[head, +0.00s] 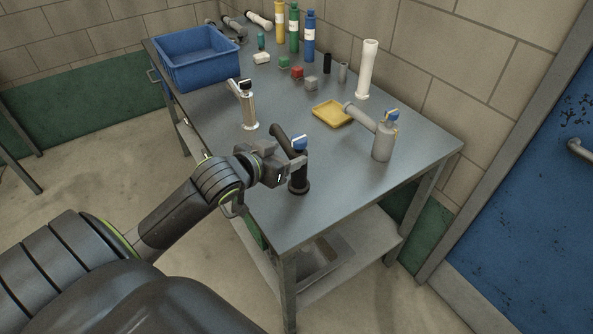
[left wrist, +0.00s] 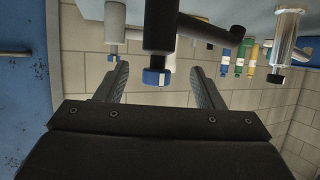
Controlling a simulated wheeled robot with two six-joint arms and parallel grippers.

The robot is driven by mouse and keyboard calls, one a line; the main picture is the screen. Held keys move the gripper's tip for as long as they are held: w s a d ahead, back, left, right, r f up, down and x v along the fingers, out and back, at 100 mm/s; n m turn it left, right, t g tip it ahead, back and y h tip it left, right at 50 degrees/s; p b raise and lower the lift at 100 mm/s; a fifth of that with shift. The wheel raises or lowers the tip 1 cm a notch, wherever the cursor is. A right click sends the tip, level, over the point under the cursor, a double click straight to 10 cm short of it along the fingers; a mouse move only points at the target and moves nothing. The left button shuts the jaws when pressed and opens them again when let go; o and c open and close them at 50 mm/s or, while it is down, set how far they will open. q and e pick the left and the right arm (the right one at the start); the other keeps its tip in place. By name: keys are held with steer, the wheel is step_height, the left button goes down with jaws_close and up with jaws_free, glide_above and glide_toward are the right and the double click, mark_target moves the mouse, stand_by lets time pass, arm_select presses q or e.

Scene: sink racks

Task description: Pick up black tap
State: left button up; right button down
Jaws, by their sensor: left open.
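The black tap (head: 298,182) stands upright near the table's front edge, with a round base, a spout pointing up to the left and a blue-topped handle. My left gripper (head: 289,162) is open at the upper part of its body and hides part of it. In the left wrist view, which is upside down, the black tap (left wrist: 160,30) with its blue cap lies between the two spread fingers of the left gripper (left wrist: 160,80). I cannot tell whether either finger touches it. My right gripper is not in view.
A chrome tap (head: 249,108) stands behind to the left, and a grey tap (head: 383,142) to the right. A yellow tray (head: 333,114), a white tap-like cylinder (head: 367,70), bottles, small blocks and a blue bin (head: 197,75) are farther back. The front right of the table is clear.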

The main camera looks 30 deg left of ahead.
mark_target(297, 150)
arm_select(q)
steer(key=x, duration=0.4)
steer(key=shift+w+d+f, duration=0.15)
steer(key=shift+w, duration=0.05)
jaws_close()
